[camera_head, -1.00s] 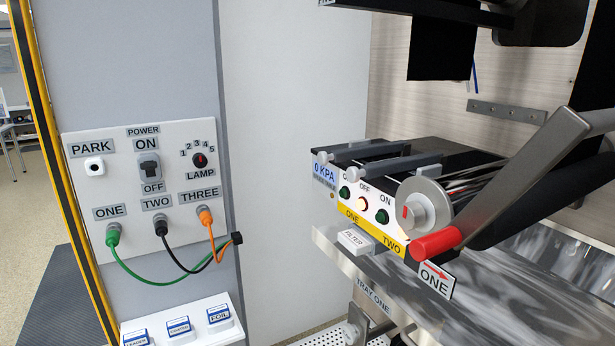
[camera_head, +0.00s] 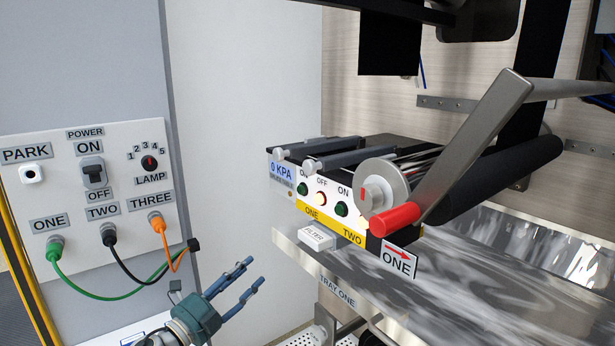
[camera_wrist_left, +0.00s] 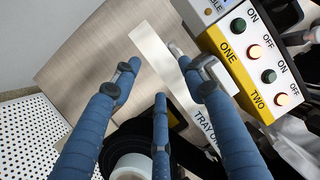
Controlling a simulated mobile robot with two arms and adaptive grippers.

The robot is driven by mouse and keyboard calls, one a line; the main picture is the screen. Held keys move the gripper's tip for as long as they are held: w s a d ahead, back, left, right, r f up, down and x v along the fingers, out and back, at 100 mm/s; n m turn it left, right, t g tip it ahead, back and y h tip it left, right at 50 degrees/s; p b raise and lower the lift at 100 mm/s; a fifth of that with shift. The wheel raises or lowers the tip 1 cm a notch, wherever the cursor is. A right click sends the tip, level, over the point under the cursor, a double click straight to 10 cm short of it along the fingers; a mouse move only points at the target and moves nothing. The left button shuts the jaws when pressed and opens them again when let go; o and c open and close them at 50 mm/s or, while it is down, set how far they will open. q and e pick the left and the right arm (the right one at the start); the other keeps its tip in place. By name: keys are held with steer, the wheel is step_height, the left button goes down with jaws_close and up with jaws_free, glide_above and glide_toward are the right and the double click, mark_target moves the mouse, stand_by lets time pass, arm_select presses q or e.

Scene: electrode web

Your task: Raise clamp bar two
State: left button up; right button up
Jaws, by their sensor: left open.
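Two grey clamp bars lie low and side by side across the black top of the splice unit. The nearer bar (camera_head: 350,160), above the TWO end of the yellow strip, appears to be clamp bar two. The farther bar (camera_head: 320,149) lies behind it. My left gripper (camera_head: 252,277) is open and empty, low and left of the unit, well apart from the bars. In the left wrist view its blue fingers (camera_wrist_left: 163,75) are spread, with the unit's button panel (camera_wrist_left: 246,60) to the right. The bars are not clear there. My right gripper is not in view.
A red-handled lever (camera_head: 395,219) and round knob (camera_head: 381,187) stand right of the bars. A FILTER block (camera_head: 316,237) and ONE sign (camera_head: 399,261) sit at the tray's front. A power panel (camera_head: 95,220) with looping cables is at left. Space above the bars' near ends looks free.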

arm_select(q)
steer(key=s+d+r+m+g+h+b, duration=0.1)
steer(key=s+d+r+m+g+h, duration=0.15)
steer(key=r+m, duration=0.5)
steer(key=s+d+r+m+g+h, duration=0.1)
steer(key=d+r+m+g+h, duration=0.3)
steer(key=r, duration=0.7)
steer(key=m+y, duration=0.3)
steer(key=m, duration=0.6)
glide_toward(306, 169)
steer(key=shift+t, duration=0.45)
steer(key=p+x, duration=0.1)
steer(key=x, duration=0.3)
steer(key=p+x, duration=0.1)
steer(key=x, duration=0.4)
steer(key=shift+s+d+f, duration=0.1)
steer(key=shift+s+d, duration=0.1)
steer(key=shift+d, duration=0.1)
steer(key=shift+w+d+f, duration=0.15)
steer(key=shift+w+d, duration=0.3)
steer(key=shift+d, duration=0.05)
steer(key=shift+c, duration=0.8)
jaws_close()
